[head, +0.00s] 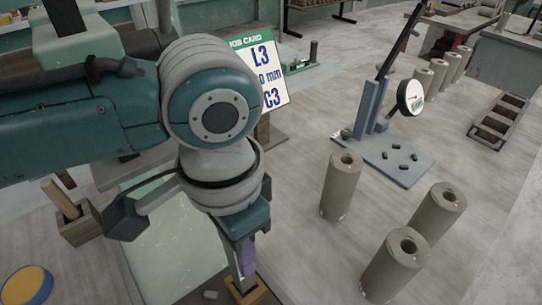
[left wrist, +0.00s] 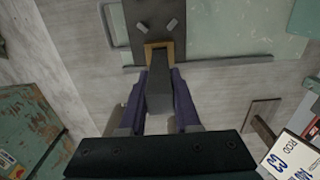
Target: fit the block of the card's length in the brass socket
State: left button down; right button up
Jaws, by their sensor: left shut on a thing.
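My left gripper (head: 244,262) points down at the bottom of the head view, over the brass socket (head: 246,293). In the left wrist view, its purple-grey fingers (left wrist: 160,96) are shut on a dark grey block (left wrist: 159,92). The block's far end meets the square brass frame (left wrist: 150,47); I cannot tell how deep it sits. In the head view the fingers mostly hide the block. The job card (head: 265,75) shows "L3", a length ending in "0 mm" and "C3"; my arm covers part of it. My right gripper is not in view.
The socket is on a dark plate (left wrist: 142,14) with small grey pieces (head: 210,294) beside it. Three tan clay cylinders (head: 340,187) stand at right. A blue stand with a dial gauge (head: 410,97) is behind them. A wooden box (head: 78,228) stands at left.

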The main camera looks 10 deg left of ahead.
pick_arm(q)
jog(key=shift+f+b, duration=0.3)
jog(key=shift+f, duration=1.4)
jog(key=shift+f, duration=0.15)
jog(key=c, duration=0.6)
grip_release()
